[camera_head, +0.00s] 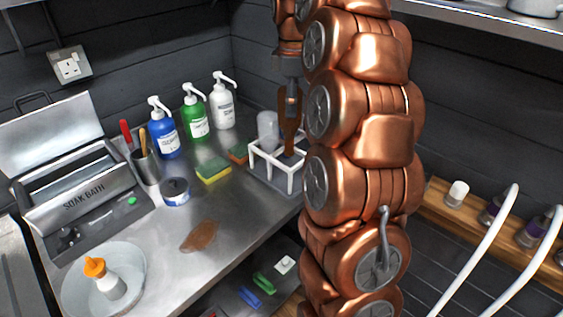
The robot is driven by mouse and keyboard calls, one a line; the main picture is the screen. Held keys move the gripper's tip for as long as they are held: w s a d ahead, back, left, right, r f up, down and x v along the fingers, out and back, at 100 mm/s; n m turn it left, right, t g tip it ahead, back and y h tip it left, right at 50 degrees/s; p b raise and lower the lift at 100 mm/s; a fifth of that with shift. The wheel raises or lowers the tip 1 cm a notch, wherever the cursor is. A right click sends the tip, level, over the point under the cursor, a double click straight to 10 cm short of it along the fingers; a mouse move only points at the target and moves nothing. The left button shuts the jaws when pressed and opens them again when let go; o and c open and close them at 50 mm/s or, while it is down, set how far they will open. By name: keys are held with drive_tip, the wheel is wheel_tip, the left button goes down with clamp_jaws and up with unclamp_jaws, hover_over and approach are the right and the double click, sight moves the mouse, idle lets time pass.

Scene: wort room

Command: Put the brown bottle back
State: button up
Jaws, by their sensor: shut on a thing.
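The brown bottle (289,138) is upright at the white rack (263,168), in its back right part. My gripper (291,104) points down from above and is shut on the bottle's upper part. The bottle's lower end is behind the rack's bars, so I cannot tell whether it rests on the rack's floor. A pale translucent bottle (267,130) stands in the rack to the left of the brown one.
Blue (163,135), green (195,119) and white (222,106) pump bottles stand at the back wall. Sponges (213,172) lie left of the rack. A soak bath (84,200) and a round dish (75,295) are at left. The front counter has a brown puddle (199,236).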

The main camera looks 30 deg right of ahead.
sight(291, 136)
drive_tip(key=shift+s+f+p, duration=0.1)
drive_tip(key=shift+f+p, duration=1.2)
drive_tip(key=shift+f, duration=3.6)
drive_tip(key=shift+f, duration=0.15)
drive_tip(key=o, duration=1.1)
drive_tip(key=shift+o, duration=0.2)
drive_tip(key=shift+r+b, duration=1.35)
drive_tip(key=shift+r, duration=4.85)
drive_tip(key=shift+a, duration=0.1)
